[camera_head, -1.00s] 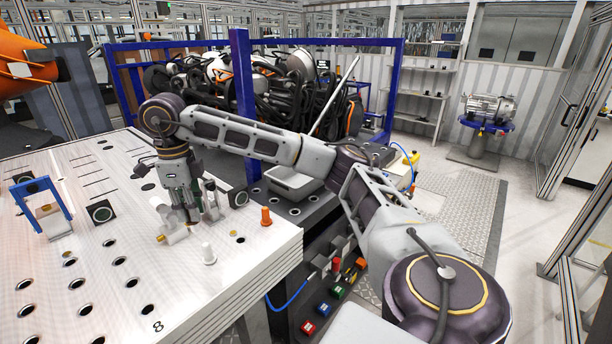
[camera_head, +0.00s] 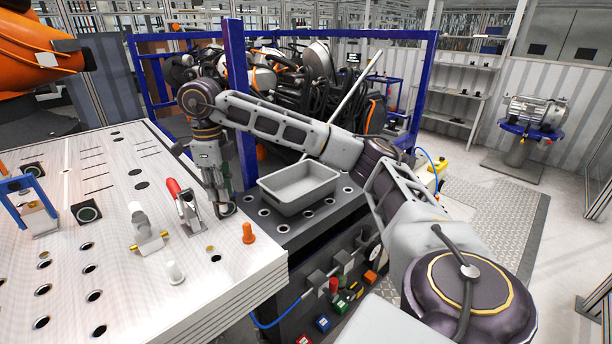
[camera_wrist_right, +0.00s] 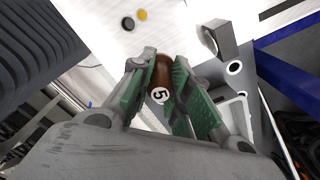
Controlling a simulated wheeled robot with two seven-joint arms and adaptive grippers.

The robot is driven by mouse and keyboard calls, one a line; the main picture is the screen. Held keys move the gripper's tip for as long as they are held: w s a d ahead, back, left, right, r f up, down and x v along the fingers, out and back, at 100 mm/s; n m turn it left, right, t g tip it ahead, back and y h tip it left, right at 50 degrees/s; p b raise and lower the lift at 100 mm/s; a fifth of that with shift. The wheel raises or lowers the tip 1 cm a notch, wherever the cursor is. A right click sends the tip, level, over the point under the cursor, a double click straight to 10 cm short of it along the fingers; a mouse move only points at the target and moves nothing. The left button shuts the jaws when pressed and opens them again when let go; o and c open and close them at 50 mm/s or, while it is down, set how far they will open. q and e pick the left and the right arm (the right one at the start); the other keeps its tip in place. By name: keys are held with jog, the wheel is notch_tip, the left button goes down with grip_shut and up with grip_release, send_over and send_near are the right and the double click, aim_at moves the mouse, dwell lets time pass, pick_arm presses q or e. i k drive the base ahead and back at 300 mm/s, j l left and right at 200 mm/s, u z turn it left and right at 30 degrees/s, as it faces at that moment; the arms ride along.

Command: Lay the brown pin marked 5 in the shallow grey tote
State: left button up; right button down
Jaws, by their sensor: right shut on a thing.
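My right gripper (camera_head: 224,207) hangs fingers-down near the right edge of the white table, left of the shallow grey tote (camera_head: 285,205). In the right wrist view the gripper (camera_wrist_right: 163,82) has its green pads shut on the brown pin (camera_wrist_right: 161,72). A white end with the number 5 faces the camera. In the head view the pin is mostly hidden by the fingers. The tote stands on a dark perforated bench and looks empty. My left gripper is not in view.
On the white table (camera_head: 120,290) stand a red-handled clamp (camera_head: 184,205), a white pin (camera_head: 175,272) and an orange pin (camera_head: 248,233). A blue post (camera_head: 237,110) rises just behind the gripper. Coloured blocks (camera_head: 323,323) lie low beside the dark bench.

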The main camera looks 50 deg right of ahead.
aim_at(300, 193)
jog(key=l, duration=0.5)
jog(key=k+l+u, duration=0.1)
jog(key=l, duration=0.45)
jog(key=k+l+u, duration=0.1)
jog(key=l, duration=0.4)
